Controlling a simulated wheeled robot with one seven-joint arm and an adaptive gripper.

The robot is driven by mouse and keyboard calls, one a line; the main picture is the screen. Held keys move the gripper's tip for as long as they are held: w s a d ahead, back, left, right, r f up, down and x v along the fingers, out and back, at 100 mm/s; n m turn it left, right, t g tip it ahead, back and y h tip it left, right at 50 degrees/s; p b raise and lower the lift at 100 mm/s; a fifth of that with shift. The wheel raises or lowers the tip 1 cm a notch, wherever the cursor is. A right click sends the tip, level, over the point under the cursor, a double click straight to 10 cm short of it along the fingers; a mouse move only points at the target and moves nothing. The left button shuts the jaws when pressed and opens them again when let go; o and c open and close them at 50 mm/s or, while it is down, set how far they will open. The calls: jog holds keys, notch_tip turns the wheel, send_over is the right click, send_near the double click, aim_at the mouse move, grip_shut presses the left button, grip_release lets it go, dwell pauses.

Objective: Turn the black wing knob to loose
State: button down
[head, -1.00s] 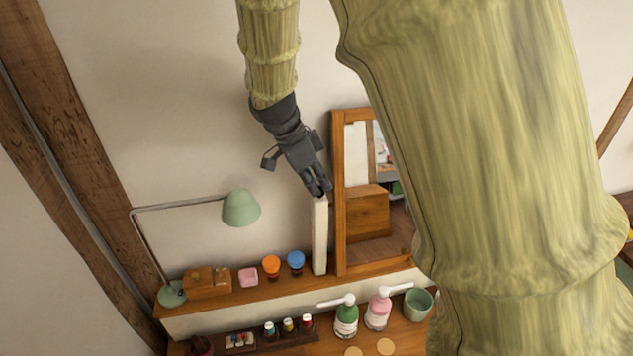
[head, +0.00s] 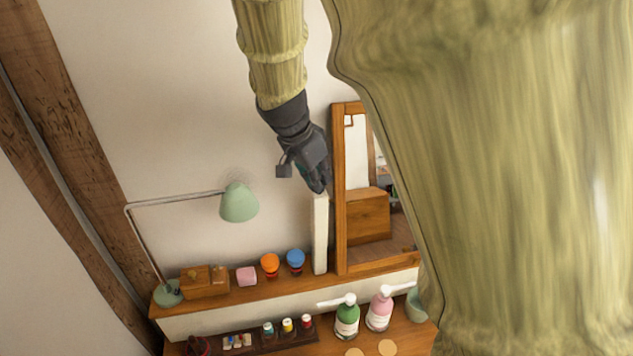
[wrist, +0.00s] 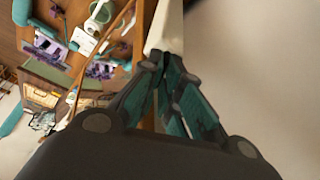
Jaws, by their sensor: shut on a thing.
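My gripper (head: 318,187) is at the top of the white post (head: 320,235), just left of the wood-framed mirror (head: 339,200). Its dark fingers are closed together at the post's upper end. In the wrist view the teal-padded fingers (wrist: 162,60) meet at the post (wrist: 172,28). The black wing knob does not show in either view; the closed fingertips cover the spot at the post top, and it appears to be between them. Its wings and any markings are hidden.
A green lamp (head: 239,202) stands left of my gripper. Orange (head: 270,262) and blue (head: 295,259) items, a pink block (head: 246,276) and a wooden box (head: 204,281) line the shelf below. Pump bottles (head: 346,318) stand lower. The wall above the lamp is clear.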

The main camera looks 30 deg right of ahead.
jog(key=n+t, duration=0.1)
jog(key=n, duration=0.1)
jog(key=n+y, duration=0.1)
jog(key=n, duration=0.2)
jog(key=shift+s+n+t+b, duration=0.1)
jog(key=shift+n+t+b, duration=0.2)
jog(key=shift+t+b, duration=0.1)
jog(key=n+y, duration=0.1)
jog(key=n, duration=0.1)
jog(key=n+t+y+p, duration=0.1)
jog(key=n, duration=0.2)
jog(key=shift+s+d, duration=0.1)
jog(key=shift+d, duration=0.05)
jog(key=n+p, duration=0.1)
jog(key=n, duration=0.1)
jog(key=n+y, duration=0.1)
jog(key=n, duration=0.1)
jog(key=shift+d+r+n+t+y+p, duration=0.1)
jog(key=shift+n+t+y+p, duration=0.2)
jog(key=shift+n+p, duration=0.1)
jog(key=shift+d+n+y+p, duration=0.1)
jog(key=shift+n+y+p, duration=0.5)
jog(key=shift+n, duration=1.2)
jog(key=c, duration=1.6)
grip_release()
